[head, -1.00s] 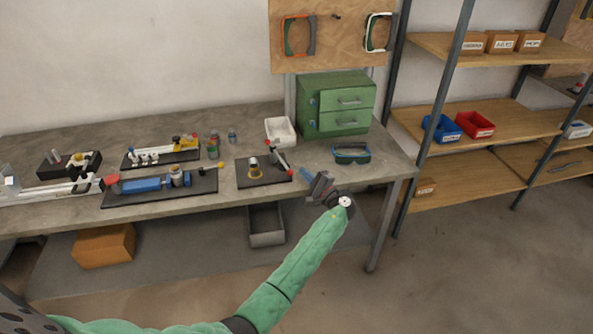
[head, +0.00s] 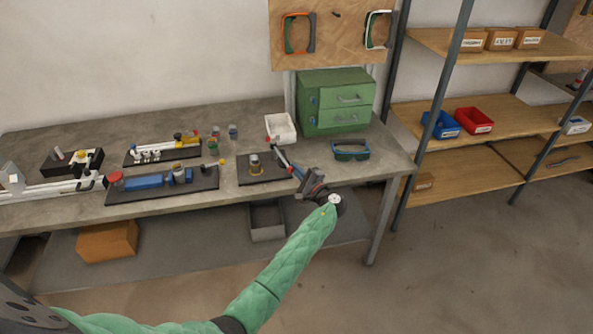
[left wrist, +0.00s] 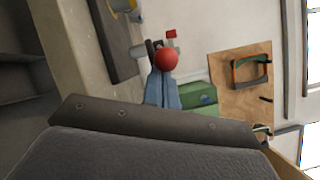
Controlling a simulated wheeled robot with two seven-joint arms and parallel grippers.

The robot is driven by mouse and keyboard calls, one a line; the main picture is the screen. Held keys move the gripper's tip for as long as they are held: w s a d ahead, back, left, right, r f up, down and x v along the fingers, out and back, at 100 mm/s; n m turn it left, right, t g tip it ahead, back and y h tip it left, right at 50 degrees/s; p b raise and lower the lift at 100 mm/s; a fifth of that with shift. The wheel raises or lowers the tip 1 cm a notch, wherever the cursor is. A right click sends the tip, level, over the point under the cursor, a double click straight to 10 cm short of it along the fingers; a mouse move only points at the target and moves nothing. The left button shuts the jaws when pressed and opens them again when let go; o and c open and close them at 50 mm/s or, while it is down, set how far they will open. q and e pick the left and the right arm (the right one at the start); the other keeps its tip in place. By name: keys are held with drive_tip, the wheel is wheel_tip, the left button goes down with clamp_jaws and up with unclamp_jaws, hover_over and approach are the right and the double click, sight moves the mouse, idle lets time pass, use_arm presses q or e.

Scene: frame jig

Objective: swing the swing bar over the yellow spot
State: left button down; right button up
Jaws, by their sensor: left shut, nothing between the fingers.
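A dark base plate (head: 246,176) lies on the bench and carries a short post with a yellow spot (head: 255,172) around its foot. The swing bar (head: 281,157) is pivoted at the plate's back right and points toward the front right, beside the yellow spot and not over it. Its red ball end (left wrist: 166,57) shows large in the left wrist view. My left gripper (head: 297,171) is shut and empty, with its blue fingertips (left wrist: 162,78) right at the ball. I cannot tell whether they touch. My right gripper is not in view.
A white bin (head: 280,128) and a green drawer cabinet (head: 335,105) stand behind. Another fixture with a blue cylinder (head: 143,182) lies to the left. The bench's front edge is below my gripper.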

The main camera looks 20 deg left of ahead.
use_arm(q)
drive_tip(key=shift+s+a, duration=0.1)
drive_tip(key=shift+s, duration=0.05)
